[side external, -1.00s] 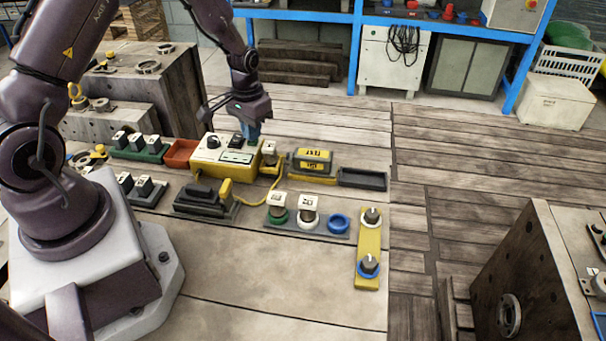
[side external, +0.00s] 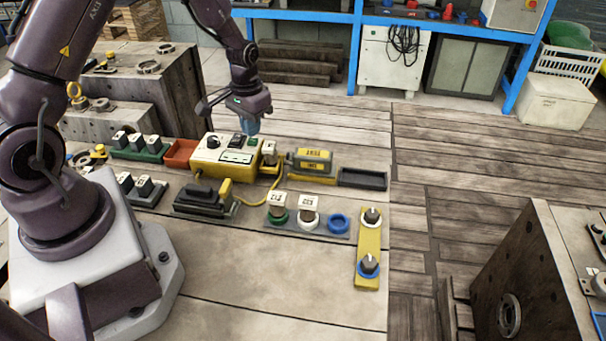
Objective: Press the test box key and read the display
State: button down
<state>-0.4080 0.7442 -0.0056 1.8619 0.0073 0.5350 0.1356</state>
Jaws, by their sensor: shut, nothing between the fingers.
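The test box (side external: 211,168) is a cream box with a yellow lower part, standing on the workbench left of centre. Its top carries a round black knob (side external: 213,142), dark parts near its back right, and a pale panel with greenish marks (side external: 237,157). I cannot tell for sure which dark part is the key, and any reading on the panel is too small to make out. My gripper (side external: 250,127) points down above the back right of the box. Its blue fingertips are shut and empty, with a small gap seeming to show below them.
A grey block with yellow labels (side external: 314,155) and an empty dark tray (side external: 362,178) stand right of the box. An orange tray (side external: 181,154) and green rack (side external: 137,154) stand left. A yellow cable (side external: 255,203) runs in front.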

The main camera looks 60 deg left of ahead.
jog(key=shift+r, duration=2.5)
jog(key=shift+s, duration=0.1)
jog(key=s+d+r+m+t, duration=0.1)
jog(key=s+d+r+t, duration=0.1)
jog(key=s+d+r, duration=0.6)
jog(key=s+d+r+m+t, duration=0.2)
jog(key=s+d+r, duration=0.5)
jog(key=r, duration=0.7)
jog(key=shift+s+d+r+t, duration=0.2)
jog(key=shift+s+d+t, duration=0.15)
jog(key=shift+s+t, duration=0.55)
